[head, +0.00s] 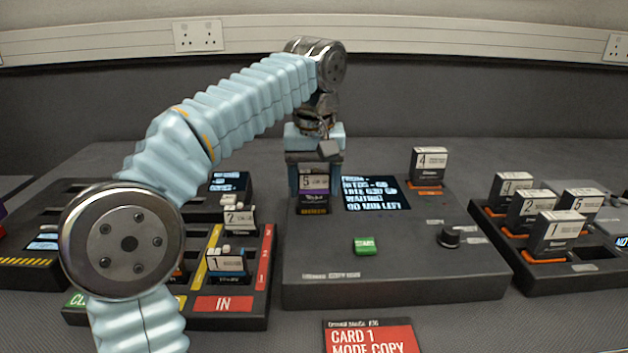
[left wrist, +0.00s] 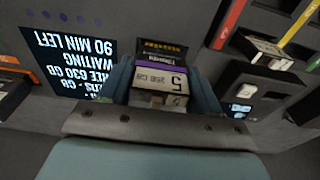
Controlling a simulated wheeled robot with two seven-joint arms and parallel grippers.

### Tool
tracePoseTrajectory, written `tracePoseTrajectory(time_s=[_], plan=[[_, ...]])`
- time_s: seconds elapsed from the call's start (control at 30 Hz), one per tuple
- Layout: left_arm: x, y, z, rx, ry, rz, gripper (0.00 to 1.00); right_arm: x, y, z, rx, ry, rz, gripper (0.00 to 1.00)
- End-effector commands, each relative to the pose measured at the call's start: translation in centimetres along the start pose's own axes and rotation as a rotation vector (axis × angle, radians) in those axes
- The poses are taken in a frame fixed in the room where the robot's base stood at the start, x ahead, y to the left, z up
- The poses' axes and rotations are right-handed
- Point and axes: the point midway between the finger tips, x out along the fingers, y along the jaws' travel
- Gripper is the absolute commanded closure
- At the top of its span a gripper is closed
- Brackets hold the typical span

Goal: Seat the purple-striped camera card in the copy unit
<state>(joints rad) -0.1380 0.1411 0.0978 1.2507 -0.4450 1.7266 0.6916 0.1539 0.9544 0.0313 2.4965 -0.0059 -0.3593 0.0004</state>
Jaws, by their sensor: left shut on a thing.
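The purple-striped camera card (head: 314,182), marked 5, is upright at the left side of the copy unit (head: 390,285). My left gripper (head: 315,170) is shut on it from above, one finger on each side. In the left wrist view the card (left wrist: 160,78) sits between the two fingers, its purple stripe and label showing. A dark strip with yellow lettering lies just beyond the card. The card's lower edge is close to the unit's top, but I cannot tell how deep it sits. My right gripper is not in view.
Card 4 (head: 428,165) stands at the copy unit's back right. The unit has a lit screen (head: 375,193), a green START button (head: 365,246) and a black knob (head: 450,237). A rack of white-labelled cards (head: 556,235) is at right. A tray with cards (head: 227,262) is at left.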

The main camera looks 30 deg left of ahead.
Motion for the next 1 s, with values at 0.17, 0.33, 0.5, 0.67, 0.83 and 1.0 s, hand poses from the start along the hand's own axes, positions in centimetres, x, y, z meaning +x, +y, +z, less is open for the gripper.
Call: tracePoseTrajectory(time_s=[0.17, 0.33, 0.5, 0.67, 0.83, 1.0], plan=[[-0.03, -0.01, 0.00, 0.000, 0.000, 0.000, 0.68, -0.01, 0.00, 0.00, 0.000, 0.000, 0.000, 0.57], [0.02, -0.01, 0.01, 0.000, 0.000, 0.000, 0.68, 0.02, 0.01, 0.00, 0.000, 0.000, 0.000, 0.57], [0.33, -0.02, 0.05, 0.000, 0.000, 0.000, 0.68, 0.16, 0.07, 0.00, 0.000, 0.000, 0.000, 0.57], [0.73, -0.03, 0.11, 0.000, 0.000, 0.000, 0.68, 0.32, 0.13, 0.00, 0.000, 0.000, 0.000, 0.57], [0.88, -0.03, 0.13, 0.000, 0.000, 0.000, 0.68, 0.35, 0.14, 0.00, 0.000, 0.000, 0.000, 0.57], [0.86, -0.02, 0.12, 0.000, 0.000, 0.000, 0.68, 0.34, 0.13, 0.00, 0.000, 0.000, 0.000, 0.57]])
